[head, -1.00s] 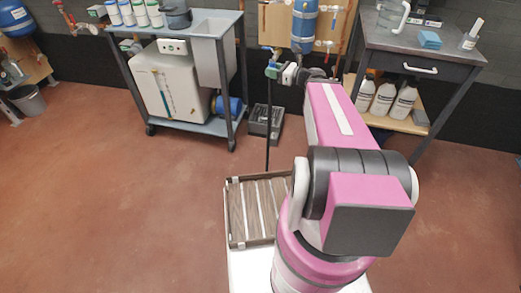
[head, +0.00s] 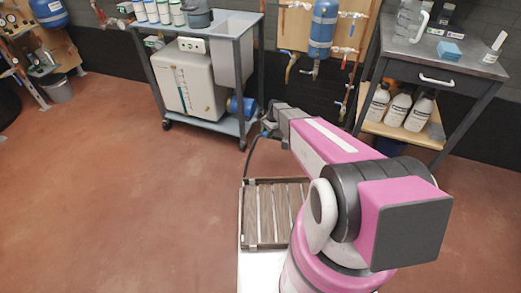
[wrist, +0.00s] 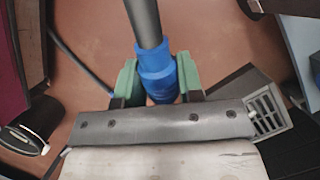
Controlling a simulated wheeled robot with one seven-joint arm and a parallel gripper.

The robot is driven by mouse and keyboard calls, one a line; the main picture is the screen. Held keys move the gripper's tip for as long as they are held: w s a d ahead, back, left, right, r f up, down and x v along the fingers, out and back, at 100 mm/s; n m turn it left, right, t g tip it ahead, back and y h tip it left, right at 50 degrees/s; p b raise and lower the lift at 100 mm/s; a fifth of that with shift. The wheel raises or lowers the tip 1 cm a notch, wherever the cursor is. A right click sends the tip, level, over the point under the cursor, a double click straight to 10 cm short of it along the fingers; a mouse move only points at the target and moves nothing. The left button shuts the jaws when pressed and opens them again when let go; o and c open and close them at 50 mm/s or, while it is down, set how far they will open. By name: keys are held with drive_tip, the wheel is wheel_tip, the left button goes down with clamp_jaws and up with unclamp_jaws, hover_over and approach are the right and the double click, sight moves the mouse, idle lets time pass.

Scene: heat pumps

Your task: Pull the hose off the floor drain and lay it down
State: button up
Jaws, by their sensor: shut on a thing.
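In the wrist view, my gripper (wrist: 157,82) has its green fingers shut on the blue cuff (wrist: 158,66) of the dark hose (wrist: 144,20). The hose runs from the cuff out of the top of that view. In the head view the black hose (head: 249,152) curves from my gripper (head: 267,129) down towards the slatted tray. A grey slotted grate (wrist: 267,110), which looks like the floor drain, lies to the right of my fingers, apart from the cuff. In the head view my arm hides the drain.
The slatted wooden tray (head: 263,240) is near my base. A wheeled cart (head: 226,126) with a white tank stands back left. A bench (head: 445,72) with bottles on its lower shelf stands right. Red floor (head: 140,200) on the left is clear.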

sight(260, 163)
drive_tip(key=shift+w+a+f+n+t+h, duration=0.45)
drive_tip(key=shift+f+n, duration=0.7)
drive_tip(key=shift+f, duration=3.4)
drive_tip(key=shift+w+a+f+n+t+h, duration=0.3)
drive_tip(key=shift+w+a+f+n+h, duration=0.6)
drive_tip(key=shift+f, duration=3.7)
drive_tip(key=shift+w+a+f+n+t+h, duration=0.25)
drive_tip(key=shift+f+n, duration=1.1)
drive_tip(key=shift+f, duration=3.2)
drive_tip(key=shift+s+a, duration=0.1)
drive_tip(key=shift+a, duration=0.1)
drive_tip(key=o, duration=1.2)
drive_tip(key=shift+r, duration=0.15)
wheel_tip(260, 163, up, 11)
drive_tip(key=shift+f, duration=0.2)
